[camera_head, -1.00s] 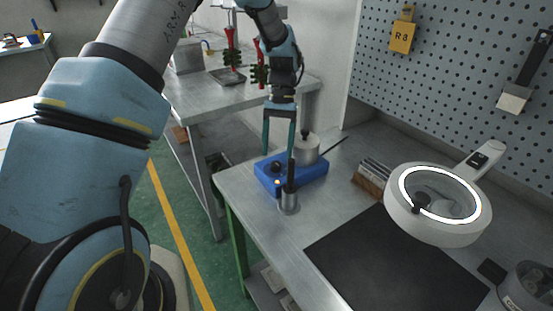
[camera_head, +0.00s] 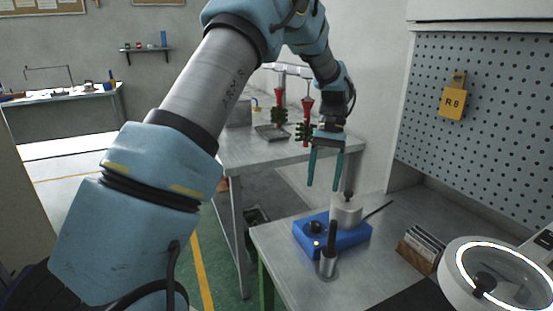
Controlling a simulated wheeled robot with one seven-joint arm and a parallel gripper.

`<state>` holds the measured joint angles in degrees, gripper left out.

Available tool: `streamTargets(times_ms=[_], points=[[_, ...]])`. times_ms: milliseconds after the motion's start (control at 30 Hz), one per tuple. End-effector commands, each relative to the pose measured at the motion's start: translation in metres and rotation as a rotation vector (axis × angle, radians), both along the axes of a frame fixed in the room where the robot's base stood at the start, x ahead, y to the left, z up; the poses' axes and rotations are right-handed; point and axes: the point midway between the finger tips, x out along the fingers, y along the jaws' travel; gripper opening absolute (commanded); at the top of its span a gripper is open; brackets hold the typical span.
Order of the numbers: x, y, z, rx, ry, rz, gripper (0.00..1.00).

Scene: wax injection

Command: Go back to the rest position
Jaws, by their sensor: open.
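My gripper (camera_head: 323,188) is open and empty, pointing down with its two long teal fingers apart. It hangs in the air, in the picture just above a blue box-shaped unit (camera_head: 350,238) on the near workbench. The unit carries a dark knob and a grey metal pot (camera_head: 346,212) with a black-knobbed lid. A black-handled tool stands in a small metal holder (camera_head: 328,265) in front of the unit. My arm reaches across from the lower left, its elbow raised.
The bench (camera_head: 280,243) has a card rack (camera_head: 421,249) and a ring-lit magnifier lamp (camera_head: 490,280) at right, below a pegboard (camera_head: 480,120). Behind stands another metal table (camera_head: 240,150) with red-and-green trees (camera_head: 307,120). The floor at left looks clear.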

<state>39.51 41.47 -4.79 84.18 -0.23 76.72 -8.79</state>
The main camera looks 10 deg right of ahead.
Motion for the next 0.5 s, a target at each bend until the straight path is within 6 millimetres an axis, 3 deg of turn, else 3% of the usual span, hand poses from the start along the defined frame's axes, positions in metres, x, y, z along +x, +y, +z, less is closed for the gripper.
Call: streamTargets(times_ms=[67,167,333,500], points=[[0.003,0.008,0.002,-0.006,-0.008,0.012,0.68],[0.010,0.036,0.006,-0.028,-0.040,0.054,0.68],[0.017,0.127,0.013,-0.096,-0.154,0.182,0.68],[-0.005,0.225,0.015,-0.151,-0.295,0.321,0.68]])
